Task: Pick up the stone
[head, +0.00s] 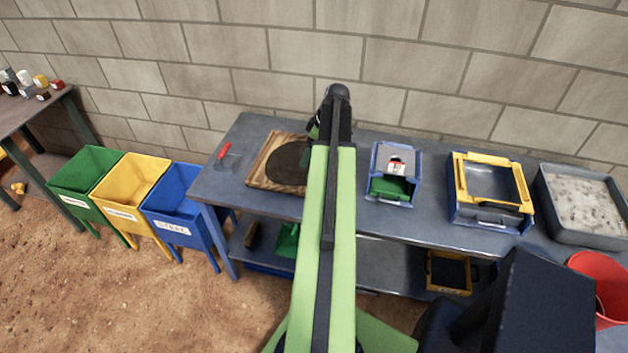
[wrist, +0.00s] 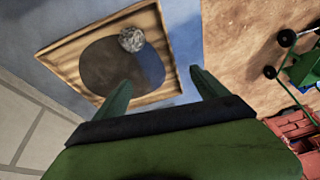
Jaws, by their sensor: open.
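A round grey speckled stone (wrist: 131,39) lies on the dark round patch of a wooden board (wrist: 60,53) in the wrist view. In the head view the board (head: 256,172) lies on the left part of the blue-grey bench, and my arm hides the stone there. My gripper (wrist: 158,82) is open, with its two green fingers spread and nothing between them. The stone is beyond the fingertips, apart from them. In the head view the gripper (head: 318,125) is mostly hidden behind my arm.
The bench (head: 228,190) also bears a red-handled tool (head: 223,151), a blue-green box (head: 392,187), a yellow-framed tray (head: 491,186) and a grey tray of pale material (head: 582,232). Green (head: 87,170), yellow (head: 130,183) and blue (head: 176,203) bins stand left. A block wall rises behind.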

